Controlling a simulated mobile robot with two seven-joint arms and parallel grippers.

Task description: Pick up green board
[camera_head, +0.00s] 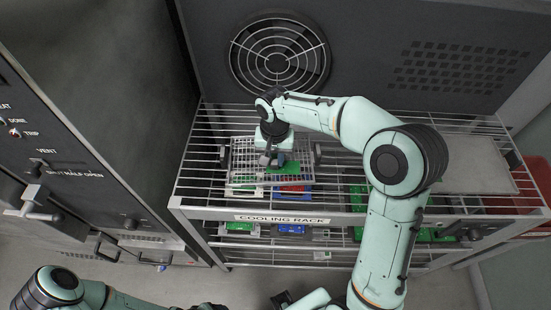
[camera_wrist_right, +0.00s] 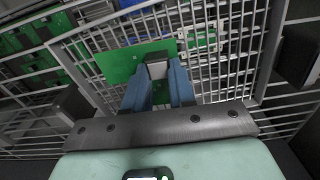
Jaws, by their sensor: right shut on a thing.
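The green board (camera_head: 287,168) is a thin flat rectangle over a wire basket (camera_head: 243,150) on the top shelf of the cooling rack. My right gripper (camera_head: 274,158) reaches down over the basket and is shut on the board. In the right wrist view, the blue fingers of the gripper (camera_wrist_right: 158,72) close on the green board (camera_wrist_right: 118,64), which sticks out mostly to the left. The basket's wire grid (camera_wrist_right: 225,80) lies behind it. I cannot tell exactly how far the board is from the wires.
The cooling rack label (camera_head: 282,219) is on the front rail. Red, blue, white and green boards lie under the basket and on the lower shelf. A flat grey tray (camera_head: 475,178) is at the right. A panel with a round fan (camera_head: 278,62) stands behind, and a dark cabinet (camera_head: 90,100) at left.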

